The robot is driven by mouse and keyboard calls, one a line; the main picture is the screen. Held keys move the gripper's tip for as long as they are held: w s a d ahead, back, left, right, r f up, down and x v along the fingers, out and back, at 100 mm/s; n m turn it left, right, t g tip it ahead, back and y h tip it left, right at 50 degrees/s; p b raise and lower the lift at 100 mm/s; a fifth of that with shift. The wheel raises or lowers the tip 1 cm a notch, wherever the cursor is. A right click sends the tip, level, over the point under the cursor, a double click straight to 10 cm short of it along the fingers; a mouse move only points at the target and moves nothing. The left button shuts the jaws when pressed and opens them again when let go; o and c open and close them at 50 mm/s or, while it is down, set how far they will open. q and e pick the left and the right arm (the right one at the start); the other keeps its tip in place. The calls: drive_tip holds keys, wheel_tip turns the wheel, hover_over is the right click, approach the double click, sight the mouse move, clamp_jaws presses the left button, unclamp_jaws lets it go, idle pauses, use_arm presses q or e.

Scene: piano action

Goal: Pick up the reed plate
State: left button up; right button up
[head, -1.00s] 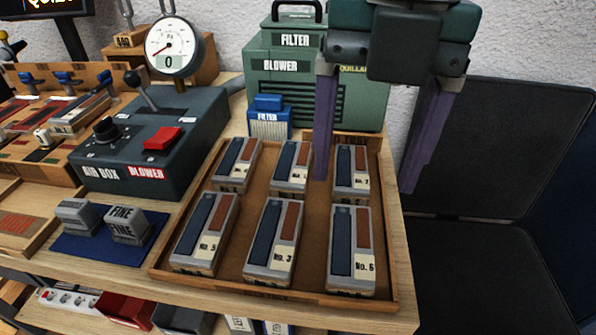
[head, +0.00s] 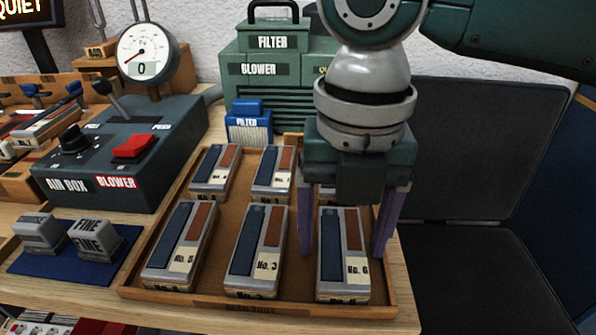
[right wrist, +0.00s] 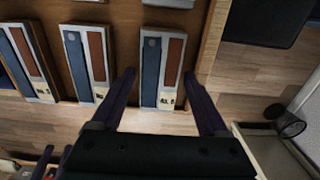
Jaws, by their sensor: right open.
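Several reed plates lie in two rows in a wooden tray (head: 180,303), each with a blue strip, a brown strip and a paper number label. The plate marked No. 6 (head: 342,240) is at the front right; it also shows in the right wrist view (right wrist: 162,70). My right gripper (head: 343,250) is open, its purple fingers on either side of plate No. 6, pointing down. In the right wrist view its fingers (right wrist: 157,95) flank the plate's labelled end with gaps. The plate behind No. 6 is mostly hidden by my gripper.
An air box with a red blower switch (head: 132,146) and a dial gauge (head: 143,55) stand to the left. A green blower filter case (head: 270,70) and small blue filter (head: 249,125) stand behind the tray. Two grey FINE blocks (head: 95,240) sit on a blue mat. A dark chair (head: 465,270) is right.

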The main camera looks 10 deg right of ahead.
drive_tip(key=shift+c, duration=0.2)
clamp_jaws()
idle(0.4)
drive_tip(key=shift+r, duration=0.1)
